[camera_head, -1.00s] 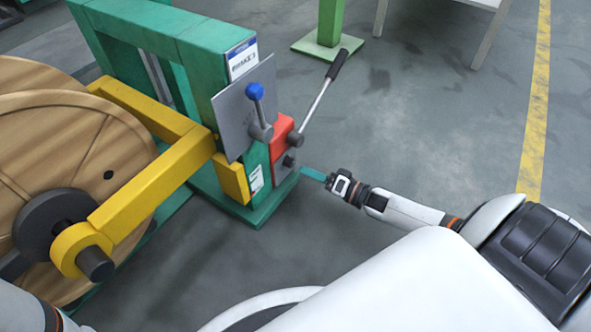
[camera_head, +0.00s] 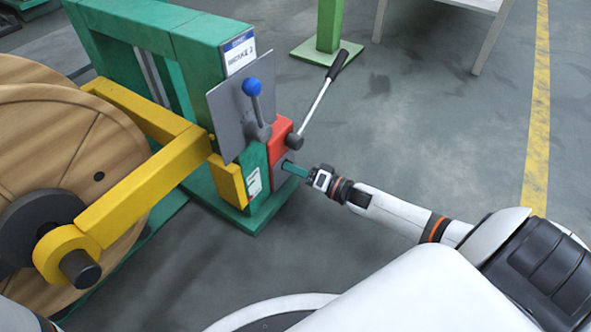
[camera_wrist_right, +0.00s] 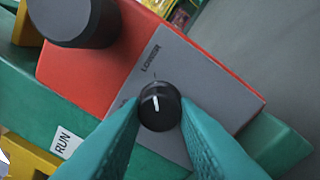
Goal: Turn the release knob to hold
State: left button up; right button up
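The release knob (camera_wrist_right: 160,106) is a small round black knob with a white pointer mark, on a grey plate (camera_wrist_right: 205,82) on the red box. Its mark points roughly up in the wrist view, near the word LOWER; another label at its left is mostly hidden by a finger. My right gripper (camera_wrist_right: 160,102) has its two teal fingers apart, one on each side of the knob, tips close to its sides; I cannot tell whether they touch it. In the head view the right gripper (camera_head: 294,170) reaches the red box (camera_head: 283,137) from the right. My left gripper is not in view.
A larger black knob (camera_wrist_right: 72,18) sits beside the plate. A long black-handled lever (camera_head: 322,95) and a blue-balled lever (camera_head: 252,88) rise above the box. The green frame (camera_head: 180,40), yellow arm (camera_head: 150,190) and wooden reel (camera_head: 50,135) stand left. Floor at right is clear.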

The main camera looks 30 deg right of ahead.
jog(key=n+h+p, duration=0.1)
jog(key=n+p, duration=0.9)
jog(key=n, duration=0.7)
jog(key=shift+d, duration=0.1)
dwell(0.4)
dwell(0.5)
jog(key=o, duration=1)
